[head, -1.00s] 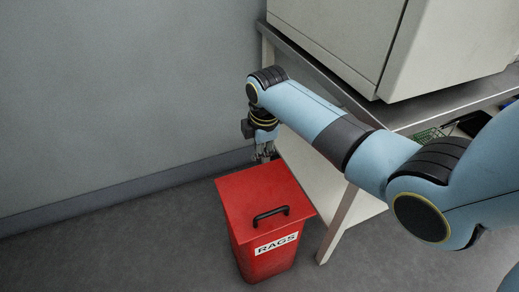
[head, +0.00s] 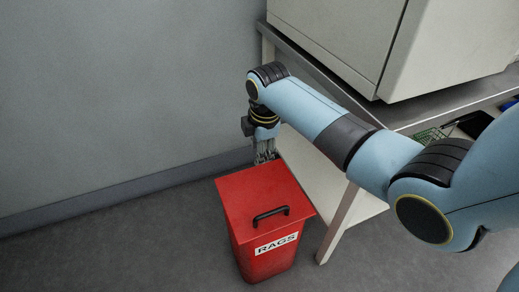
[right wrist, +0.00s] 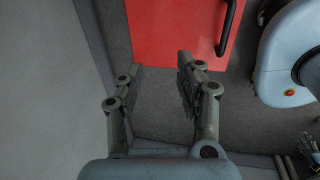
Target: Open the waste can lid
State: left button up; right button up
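The red waste can (head: 265,265) stands on the floor with a white RAGS label on its front. Its flat red lid (head: 250,195) is down, with a black bar handle (head: 270,216) near the front edge. In the right wrist view the lid (right wrist: 170,35) is at the top and the handle (right wrist: 229,25) is at its right side. My right gripper (head: 265,158) points down at the lid's back edge; contact cannot be told. In the right wrist view its fingers (right wrist: 160,75) are spread apart with nothing between them. My left gripper is not visible in the head view.
A grey wall (head: 120,90) runs close behind the can. A bench (head: 410,118) with a white cabinet (head: 350,40) stands right of the can, its leg (head: 338,225) close by. A green wire basket (head: 432,134) sits on the bench. The floor to the left is clear.

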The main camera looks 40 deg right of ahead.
notch_tip(320, 180, up, 11)
jog(key=s, duration=0.2)
jog(key=shift+a, duration=0.25)
jog(key=shift+s, duration=0.1)
